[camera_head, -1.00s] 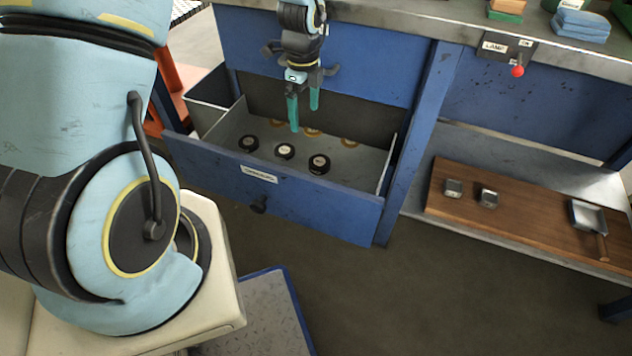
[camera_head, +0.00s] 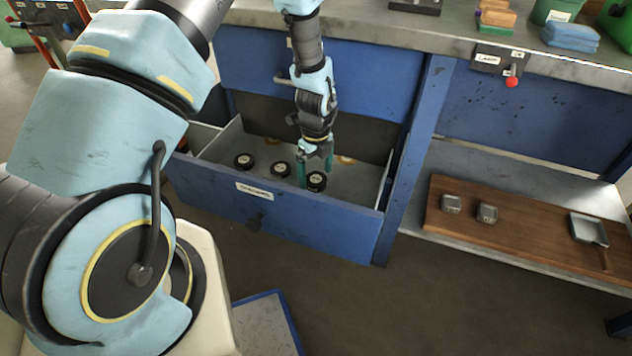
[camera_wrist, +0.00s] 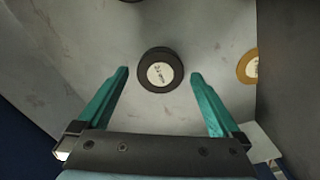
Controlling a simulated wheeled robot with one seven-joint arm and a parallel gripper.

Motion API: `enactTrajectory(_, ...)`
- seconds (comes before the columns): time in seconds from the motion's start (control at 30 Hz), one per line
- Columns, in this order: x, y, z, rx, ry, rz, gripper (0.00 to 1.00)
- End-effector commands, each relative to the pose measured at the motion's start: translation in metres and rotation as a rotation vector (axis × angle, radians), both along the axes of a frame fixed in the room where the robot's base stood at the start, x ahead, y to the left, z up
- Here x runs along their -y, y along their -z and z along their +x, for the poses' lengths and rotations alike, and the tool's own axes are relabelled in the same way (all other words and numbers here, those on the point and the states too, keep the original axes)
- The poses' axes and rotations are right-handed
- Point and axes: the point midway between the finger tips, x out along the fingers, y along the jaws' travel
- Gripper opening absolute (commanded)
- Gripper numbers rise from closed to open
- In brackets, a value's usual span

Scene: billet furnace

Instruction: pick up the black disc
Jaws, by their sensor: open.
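Three black discs lie in a row on the floor of the open blue drawer (camera_head: 290,218): a left one (camera_head: 243,161), a middle one (camera_head: 280,169) and a right one (camera_head: 316,182). My gripper (camera_head: 315,172) is open and empty, low inside the drawer at the right disc. In the wrist view, a black disc (camera_wrist: 160,70) with a pale, handwritten-looking label lies between and slightly beyond the green fingertips (camera_wrist: 160,73). Neither finger appears to touch it. A gold disc (camera_wrist: 247,66) lies to the right, and a dark round edge shows at the top.
The drawer walls surround my gripper, with the front wall close by. The workbench top (camera_head: 400,27) overhangs behind. At right, a low shelf holds a wooden board (camera_head: 520,230) with metal pieces.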

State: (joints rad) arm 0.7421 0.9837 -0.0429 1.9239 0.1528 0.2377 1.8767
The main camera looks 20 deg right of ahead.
Motion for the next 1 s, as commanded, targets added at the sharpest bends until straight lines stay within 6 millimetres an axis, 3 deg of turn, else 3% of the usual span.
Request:
enactTrajectory(0.13,0.0003,0.0150,0.0000,0.000,0.001,0.000,1.00)
enactTrajectory(0.4,0.0006,0.0168,0.0003,0.000,0.001,-0.001,0.99)
enactTrajectory(1.0,0.0006,0.0166,0.0002,0.000,0.001,-0.001,0.31)
